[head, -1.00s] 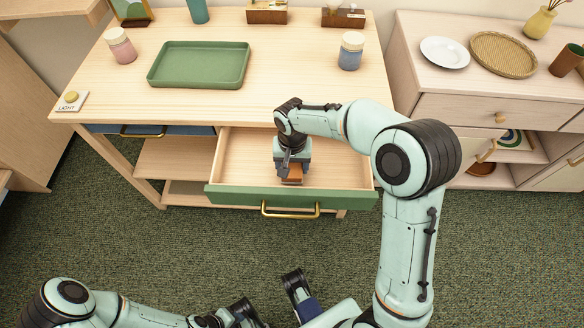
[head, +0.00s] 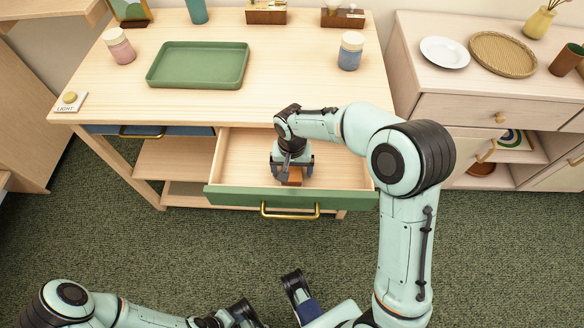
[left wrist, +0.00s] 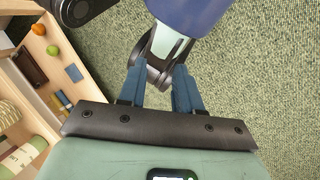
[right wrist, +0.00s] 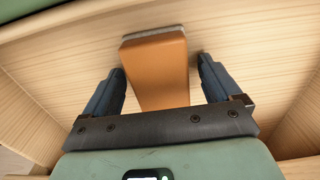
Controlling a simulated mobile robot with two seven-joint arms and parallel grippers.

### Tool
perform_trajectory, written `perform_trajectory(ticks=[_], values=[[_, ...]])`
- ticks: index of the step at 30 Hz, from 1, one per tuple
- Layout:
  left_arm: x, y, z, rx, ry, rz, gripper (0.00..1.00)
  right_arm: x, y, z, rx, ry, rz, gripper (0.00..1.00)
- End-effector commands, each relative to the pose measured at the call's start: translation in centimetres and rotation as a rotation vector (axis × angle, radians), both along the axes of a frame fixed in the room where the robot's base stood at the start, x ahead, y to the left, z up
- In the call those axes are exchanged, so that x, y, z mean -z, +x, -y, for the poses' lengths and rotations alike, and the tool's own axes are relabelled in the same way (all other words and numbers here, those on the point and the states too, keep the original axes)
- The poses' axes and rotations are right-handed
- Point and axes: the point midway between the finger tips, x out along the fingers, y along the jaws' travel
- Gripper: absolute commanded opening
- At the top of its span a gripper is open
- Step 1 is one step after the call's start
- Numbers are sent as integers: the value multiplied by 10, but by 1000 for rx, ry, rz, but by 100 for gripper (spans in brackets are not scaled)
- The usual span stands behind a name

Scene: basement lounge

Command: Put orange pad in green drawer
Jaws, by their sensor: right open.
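The orange pad (right wrist: 157,70) is a block with an orange face and a grey layer along one edge. In the right wrist view it is inside the pulled-out drawer, between the spread fingers, with a gap on each side. In the head view a bit of the pad (head: 294,178) shows below my right gripper (head: 292,172), which is open inside the green-fronted drawer (head: 235,195). Whether the pad rests fully flat on the drawer floor is hard to tell. My left gripper (left wrist: 158,90) is over the carpet, its fingers apart with nothing between them.
A green tray (head: 200,64), a pink jar (head: 120,46) and a blue jar (head: 351,51) stand on the tabletop. A closed blue drawer (head: 165,130) is left of the green one. A cabinet (head: 450,105) stands at right.

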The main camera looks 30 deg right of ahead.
Motion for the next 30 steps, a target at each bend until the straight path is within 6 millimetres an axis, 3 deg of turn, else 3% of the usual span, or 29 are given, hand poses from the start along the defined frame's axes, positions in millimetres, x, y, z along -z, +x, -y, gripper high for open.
perform_trajectory(ticks=[5, 12, 18, 30], values=[[-6, -2, 0, 1, -1, -7, 34, -27, 1, 0, 0, 1, 6, 91], [-15, -6, 0, 5, -3, -21, 34, -81, 1, 0, 0, 1, 8, 91], [-19, -8, 0, 6, -4, -29, 34, -111, 1, 0, -1, 0, 4, 91], [-20, -9, 0, 7, -5, -32, 34, -122, 0, 0, 0, 0, 1, 91]])
